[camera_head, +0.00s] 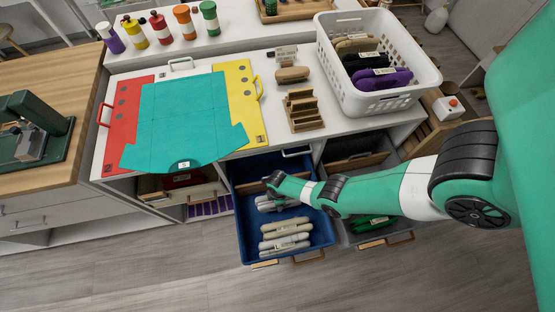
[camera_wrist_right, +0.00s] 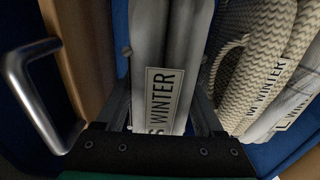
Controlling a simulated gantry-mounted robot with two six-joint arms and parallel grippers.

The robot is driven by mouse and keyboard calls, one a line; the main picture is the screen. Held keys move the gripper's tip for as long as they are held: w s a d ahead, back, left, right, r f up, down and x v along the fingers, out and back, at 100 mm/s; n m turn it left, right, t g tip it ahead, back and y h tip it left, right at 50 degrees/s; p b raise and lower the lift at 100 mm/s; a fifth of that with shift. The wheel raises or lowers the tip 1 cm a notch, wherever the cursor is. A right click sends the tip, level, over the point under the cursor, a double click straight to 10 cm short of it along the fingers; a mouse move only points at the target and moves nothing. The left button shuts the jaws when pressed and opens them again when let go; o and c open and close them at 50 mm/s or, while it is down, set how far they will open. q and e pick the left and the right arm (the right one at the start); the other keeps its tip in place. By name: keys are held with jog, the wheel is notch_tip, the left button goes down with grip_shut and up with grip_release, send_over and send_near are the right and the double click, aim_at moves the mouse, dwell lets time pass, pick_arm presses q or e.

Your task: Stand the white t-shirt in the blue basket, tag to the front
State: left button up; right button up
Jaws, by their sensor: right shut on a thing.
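The blue basket (camera_head: 243,205) is pulled out below the counter like a drawer. Several folded pale garments stand in it in rows. In the right wrist view my right gripper (camera_wrist_right: 165,108) is shut on a white folded garment (camera_wrist_right: 182,40), which stands inside the basket. I take it to be the white t-shirt; its tag (camera_wrist_right: 163,98) reads "S WINTER" and faces the camera. In the head view this garment (camera_head: 280,204) is partly hidden under my right wrist. My left gripper is not in view.
Beside it stand a cream knit (camera_wrist_right: 240,70) tagged "M WINTER" and another pale garment. Other drawers stand open on both sides, with green clothing (camera_head: 374,224) at right.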

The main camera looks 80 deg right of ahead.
notch_tip(320, 180, down, 5)
jog(key=b, duration=0.3)
jog(key=shift+r+b, duration=0.15)
jog(key=shift+b, duration=0.15)
jog(key=shift+w+r, duration=0.1)
jog(key=shift+r, duration=0.05)
jog(key=o, duration=1.5)
notch_tip(320, 180, up, 12)
jog(key=p, duration=1.2)
jog(key=shift+r, duration=0.1)
